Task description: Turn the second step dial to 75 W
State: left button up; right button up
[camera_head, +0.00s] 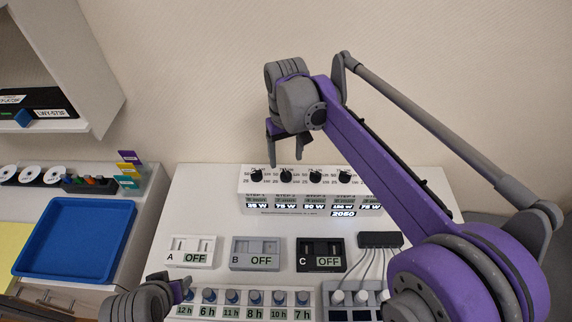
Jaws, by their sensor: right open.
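The pale stress test box (243,197) stands on the white table, with a row of black dials on its top face and labelled readouts below. The second step dial (286,176) is a small black knob with scale figures around it; its pointer is too small to read. The readout under STEP 2 appears to show 75 W. My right gripper (287,148) is open and empty, with its fingers pointing down above the first and second dials, apart from them. My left gripper (184,287) is partly in view at the bottom left; its fingers are unclear.
Boxes A (190,240), B (235,253) and C (301,256) read OFF in front of the dial box. A row of timers (232,297) and a black block (380,239) with cables lie nearer. A blue tray (75,240) is at left.

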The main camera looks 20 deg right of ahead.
aim_at(286, 173)
jog(key=shift+r, duration=2.4)
jog(key=shift+s, duration=0.1)
jog(key=s+d+f+t, duration=0.1)
jog(key=s+f, duration=0.3)
jog(key=s, duration=0.3)
jog(key=s+d+f+t, duration=0.2)
jog(key=s+f, duration=0.3)
jog(key=s, duration=0.1)
jog(key=s+d+f+m+t, duration=0.1)
jog(key=s+f+t, duration=0.1)
jog(key=s+f, duration=0.3)
jog(key=shift+s+d+f, duration=0.15)
jog(key=shift+s, duration=0.55)
jog(key=shift+s+d+f, duration=0.1)
jog(key=shift+s, duration=0.55)
